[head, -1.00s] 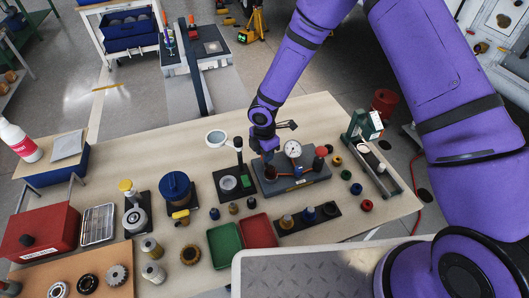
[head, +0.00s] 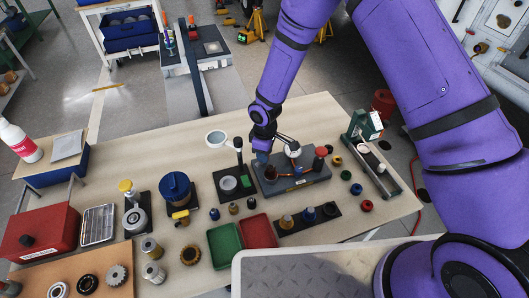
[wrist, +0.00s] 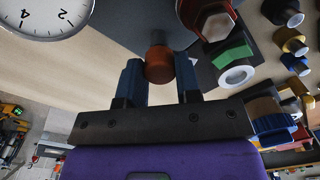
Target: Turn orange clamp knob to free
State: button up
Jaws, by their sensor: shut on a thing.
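The orange clamp knob (wrist: 159,65) sits between the two blue fingers of my gripper (wrist: 158,82) in the wrist view. The fingers are shut on its sides. In the head view my gripper (head: 266,160) points down at the left part of a grey fixture block (head: 305,183). The knob is mostly hidden by the fingers there. A round dial gauge (wrist: 38,14) shows at the top left of the wrist view. In the head view the wrist covers part of the gauge. A red-topped post (head: 319,158) stands at the fixture's right end.
A black stand (head: 237,182) is close on the left of the fixture. A dark strip with several coloured knobs (head: 308,215) lies in front. Green (head: 224,246) and red (head: 258,230) trays lie to the front left. A green-and-white press frame (head: 366,128) stands on the right.

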jog(key=m, duration=0.4)
jog(key=shift+m, duration=0.4)
dwell(0.4)
jog(key=o, duration=0.6)
jog(key=shift+o, duration=0.2)
notch_tip(320, 180, up, 11)
jog(key=shift+w+d, duration=0.15)
dwell(0.4)
